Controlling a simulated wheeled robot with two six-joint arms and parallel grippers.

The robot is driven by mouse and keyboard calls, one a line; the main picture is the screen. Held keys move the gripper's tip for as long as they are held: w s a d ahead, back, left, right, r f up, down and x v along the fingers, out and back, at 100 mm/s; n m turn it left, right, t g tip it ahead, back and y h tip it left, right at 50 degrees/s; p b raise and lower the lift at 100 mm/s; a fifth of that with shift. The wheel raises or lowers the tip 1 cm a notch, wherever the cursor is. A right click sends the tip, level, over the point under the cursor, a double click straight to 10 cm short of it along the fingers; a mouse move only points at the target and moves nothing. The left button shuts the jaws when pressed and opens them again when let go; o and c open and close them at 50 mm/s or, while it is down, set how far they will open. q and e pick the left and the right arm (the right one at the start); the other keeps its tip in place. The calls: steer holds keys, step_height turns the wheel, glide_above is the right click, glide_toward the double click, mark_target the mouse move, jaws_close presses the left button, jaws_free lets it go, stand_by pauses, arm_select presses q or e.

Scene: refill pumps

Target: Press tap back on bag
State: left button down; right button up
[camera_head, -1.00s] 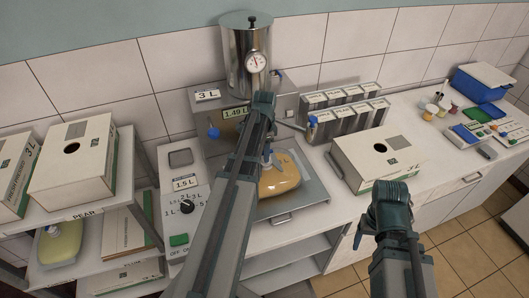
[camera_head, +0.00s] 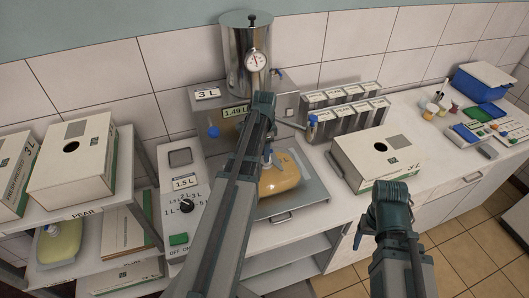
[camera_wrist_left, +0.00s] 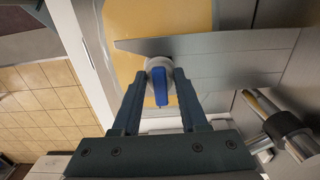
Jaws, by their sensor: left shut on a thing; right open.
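The amber-filled bag (camera_head: 281,176) lies on the metal tray of the filling machine, with a small blue and white fitting (camera_head: 267,157) at its upper end. My left gripper (camera_wrist_left: 161,78) is shut on the tap (camera_wrist_left: 160,90), which has a white round body and a blue lever. The amber bag (camera_wrist_left: 155,22) shows behind the tap in the left wrist view. In the head view my left arm covers its fingers, so I cannot tell whether the tap is seated on the bag. My right gripper (camera_head: 360,238) is open and empty, low in front of the counter, its fingers mostly hidden.
The steel filling machine (camera_head: 213,105) with its gauge cylinder (camera_head: 243,50) stands behind the bag. An open-holed carton (camera_head: 378,160) sits right of the tray (camera_head: 306,195). A labelled rack (camera_head: 345,122) stands behind. Shelves with cartons (camera_head: 72,160) are at left.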

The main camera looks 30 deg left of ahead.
arm_select(q)
steer(key=shift+c, duration=1.9)
jaws_free()
steer(key=shift+r, duration=0.1)
step_height(320, 180, up, 14)
steer(key=p, duration=1.4)
steer(key=shift+f, duration=0.2)
